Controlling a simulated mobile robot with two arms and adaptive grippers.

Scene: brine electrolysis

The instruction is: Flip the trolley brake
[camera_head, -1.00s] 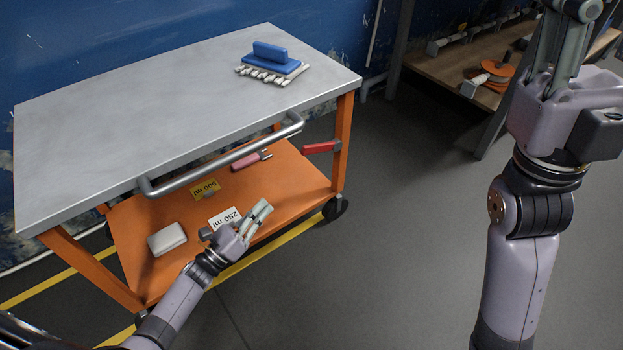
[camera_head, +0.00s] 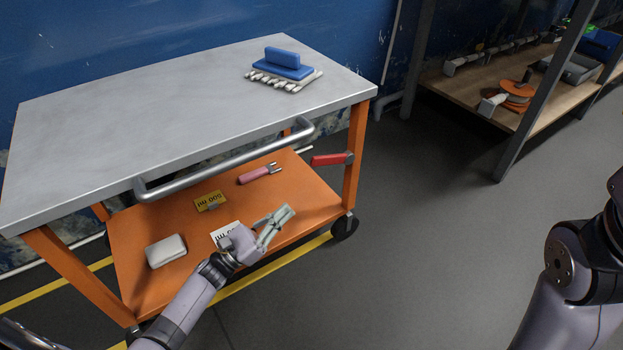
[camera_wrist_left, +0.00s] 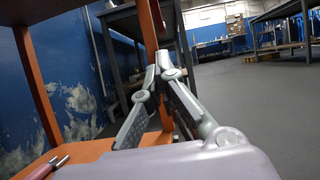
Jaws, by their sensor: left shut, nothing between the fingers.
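The trolley has a grey metal top (camera_head: 160,105), an orange lower shelf (camera_head: 300,190) and orange legs. A red lever (camera_head: 328,160), which looks like the brake, sticks out leftward and nearly level from the right front leg (camera_head: 355,150). My left gripper (camera_head: 288,212) is shut and empty, in front of or over the lower shelf, below and left of the lever and apart from it. My right gripper is out of the head view.
A grey handle bar (camera_head: 225,162) runs along the trolley's front above the shelf. On the shelf lie a pink-handled tool (camera_head: 256,174), a white block (camera_head: 165,250) and volume labels. A blue brush (camera_head: 282,66) sits on top. The floor to the right is clear.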

